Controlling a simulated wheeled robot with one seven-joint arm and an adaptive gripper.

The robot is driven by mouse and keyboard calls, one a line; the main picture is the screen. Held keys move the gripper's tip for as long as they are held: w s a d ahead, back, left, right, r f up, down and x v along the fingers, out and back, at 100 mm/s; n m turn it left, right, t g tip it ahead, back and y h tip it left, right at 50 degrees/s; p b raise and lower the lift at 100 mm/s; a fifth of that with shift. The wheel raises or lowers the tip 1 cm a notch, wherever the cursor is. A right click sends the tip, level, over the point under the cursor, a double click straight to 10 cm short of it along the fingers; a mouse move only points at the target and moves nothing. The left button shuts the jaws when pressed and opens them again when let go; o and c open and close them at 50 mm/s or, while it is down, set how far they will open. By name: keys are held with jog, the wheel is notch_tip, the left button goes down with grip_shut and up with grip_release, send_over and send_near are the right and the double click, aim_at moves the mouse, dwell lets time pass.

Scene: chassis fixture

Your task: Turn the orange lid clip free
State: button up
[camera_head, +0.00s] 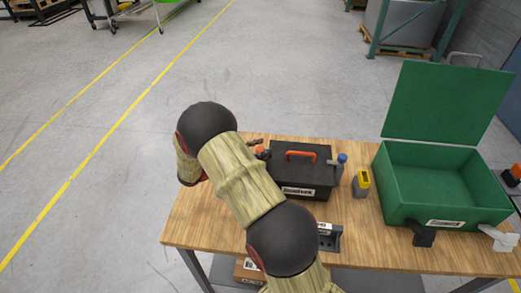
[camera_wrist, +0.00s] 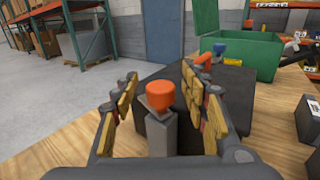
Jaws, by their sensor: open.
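The orange lid clip (camera_wrist: 160,94) is a round knob on a grey bracket at the near end of a dark case, centred in the wrist view. It shows small at the case's left side in the head view (camera_head: 260,150). The dark case (camera_head: 316,168) has an orange handle (camera_head: 300,154) on its closed lid and a blue clip (camera_head: 342,158) at its right side, also seen in the wrist view (camera_wrist: 219,48). My gripper (camera_wrist: 162,84) is open, with one finger on each side of the orange clip. Contact is not visible. My arm partly hides this area in the head view.
A green bin (camera_head: 442,213) with a raised lid stands right on the wooden table (camera_head: 205,222). A yellow and grey device (camera_head: 361,184) stands between case and bin. A dark bracket-like part (camera_head: 329,238) lies in front of the case. The table's left end looks clear.

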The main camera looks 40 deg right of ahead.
jog(key=c, duration=0.3)
jog(key=c, duration=0.8)
grip_shut()
jog(key=n+t+p, duration=0.2)
jog(key=t+p, duration=0.1)
jog(key=shift+s+r+h, duration=0.1)
jog(key=shift+r+h, duration=0.2)
jog(key=shift+r, duration=0.05)
jog(key=shift+f+n+t+p, duration=0.15)
jog(key=shift+n+t+p, duration=0.2)
jog(key=shift+n+t, duration=0.5)
jog(key=shift+f+n+t+p, duration=0.1)
jog(key=shift+n+t+p, duration=0.3)
jog(key=shift+t, duration=0.85)
jog(key=o, duration=1.1)
grip_release()
jog(key=shift+f, duration=0.1)
